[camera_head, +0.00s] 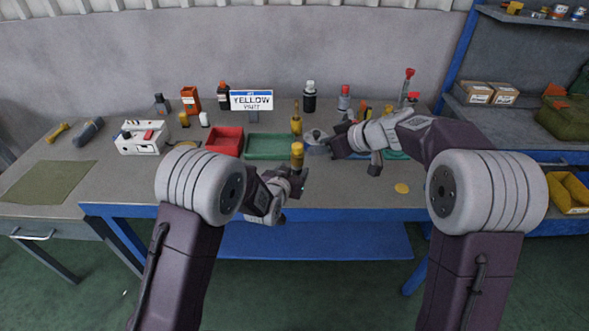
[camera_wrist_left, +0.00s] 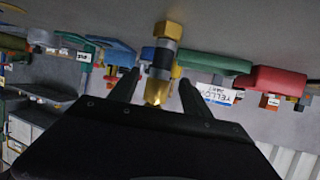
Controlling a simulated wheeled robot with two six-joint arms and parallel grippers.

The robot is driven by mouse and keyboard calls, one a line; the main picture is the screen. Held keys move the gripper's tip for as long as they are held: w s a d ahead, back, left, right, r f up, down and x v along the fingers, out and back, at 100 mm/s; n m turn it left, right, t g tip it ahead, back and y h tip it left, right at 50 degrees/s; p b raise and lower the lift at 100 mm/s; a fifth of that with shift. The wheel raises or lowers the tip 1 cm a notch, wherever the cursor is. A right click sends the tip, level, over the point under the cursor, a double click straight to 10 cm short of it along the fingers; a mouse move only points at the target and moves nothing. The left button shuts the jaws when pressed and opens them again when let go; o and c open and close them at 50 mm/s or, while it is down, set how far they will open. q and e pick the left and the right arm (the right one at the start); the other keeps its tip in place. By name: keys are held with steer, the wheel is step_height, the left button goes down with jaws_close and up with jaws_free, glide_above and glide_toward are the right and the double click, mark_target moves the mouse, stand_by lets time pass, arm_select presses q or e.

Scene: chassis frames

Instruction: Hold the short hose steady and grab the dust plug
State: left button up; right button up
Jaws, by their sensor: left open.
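A short piece with brass ends and a dark middle, which looks like the short hose (camera_wrist_left: 160,62), stands between the spread fingers of my left gripper (camera_wrist_left: 158,84) in the left wrist view. In the head view its gold top (camera_head: 297,152) shows just above my left gripper (camera_head: 297,182), which is open. I cannot tell whether a finger touches it. I cannot pick out the dust plug for certain. My right gripper (camera_head: 334,150) is low over the table by a grey round part (camera_head: 316,137); its fingers are too small to read.
A red bin (camera_head: 224,139) and a green tray (camera_head: 268,147) lie behind my left gripper. A brass-coloured piece (camera_head: 295,122) stands behind the hose.

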arm_select(q)
steer(key=x, duration=0.6)
steer(key=shift+w+f, duration=0.2)
steer(key=shift+w, duration=0.1)
steer(key=shift+w+d+f, duration=0.15)
steer(key=shift+w+f, duration=0.05)
steer(key=shift+w, duration=0.3)
jaws_close()
arm_select(e)
steer(key=shift+o, duration=0.3)
steer(key=shift+w, duration=0.1)
steer(key=o, duration=0.3)
steer(key=shift+o, duration=0.2)
steer(key=w+d+f+m+t+h, duration=0.1)
steer(key=w+d+f+m+h, duration=0.25)
steer(key=d+m, duration=0.3)
steer(key=t, duration=0.4)
glide_toward(295, 143)
steer(key=shift+n, duration=0.45)
steer(key=x, duration=0.7)
steer(key=shift+w+d+f, duration=0.15)
steer(key=shift+d+f, duration=0.2)
steer(key=shift+x, duration=2.55)
